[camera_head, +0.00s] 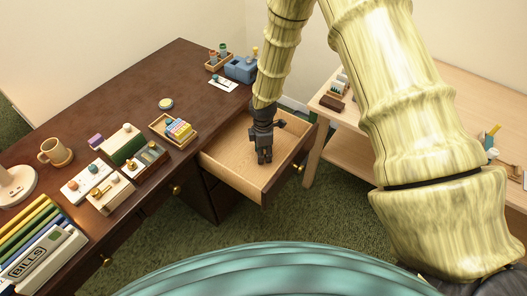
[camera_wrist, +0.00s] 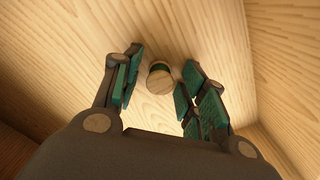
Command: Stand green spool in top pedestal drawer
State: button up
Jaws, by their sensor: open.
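The top pedestal drawer (camera_head: 232,172) is pulled out from the dark desk, with a light wood inside. My gripper (camera_head: 265,158) points down inside the drawer area. In the wrist view my gripper (camera_wrist: 155,92) is open, with teal pads on both fingers. A small spool (camera_wrist: 159,78) with a round wooden end and a thin green edge is between the fingertips, apart from both pads. Its round end faces the camera, and it appears to stand on the drawer floor. The spool cannot be made out in the head view, where my gripper covers that spot.
The dark desk (camera_head: 130,95) holds a mug (camera_head: 54,152), a tray of coloured blocks (camera_head: 177,130) and a blue box (camera_head: 241,69). A light wood table (camera_head: 350,125) stands close to the drawer's right. The drawer walls (camera_wrist: 285,50) rise near my fingers.

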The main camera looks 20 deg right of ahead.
notch_tip(320, 180, up, 12)
jog(key=shift+b, duration=0.35)
dwell(0.5)
jog(key=shift+r, duration=0.1)
dwell(0.9)
